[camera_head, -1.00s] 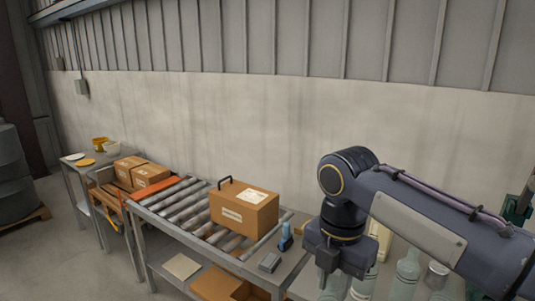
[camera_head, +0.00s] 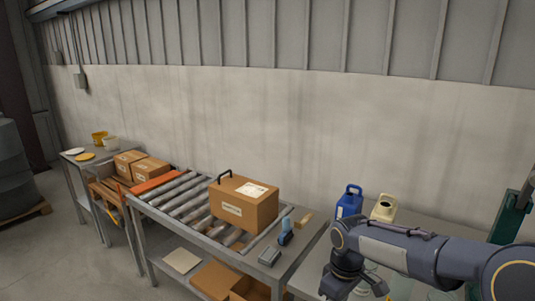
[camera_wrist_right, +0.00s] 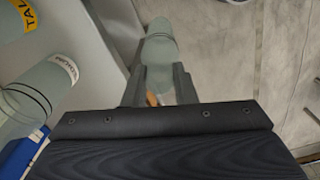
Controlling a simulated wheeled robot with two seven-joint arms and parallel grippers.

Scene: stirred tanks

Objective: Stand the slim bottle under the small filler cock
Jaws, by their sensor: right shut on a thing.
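In the right wrist view, a pale green translucent bottle (camera_wrist_right: 159,48) stands out between the fingers of my right gripper (camera_wrist_right: 160,80), which is shut on it. No label shows on its visible part, so I cannot read whether it is the slim one. In the head view my right gripper (camera_head: 350,288) is at the bottom edge, and the bottle in it cannot be made out clearly. Two other pale bottles show in the wrist view: one marked TALL (camera_wrist_right: 18,18) and one with a white label (camera_wrist_right: 40,85). The small filler cock is not recognisable. My left gripper is out of view.
A blue jug (camera_head: 348,203) and a cream jug (camera_head: 384,208) stand at the back of the right bench. A dark green upright part (camera_head: 510,215) is at the right edge. A roller table with a carton (camera_head: 243,203) is to the left.

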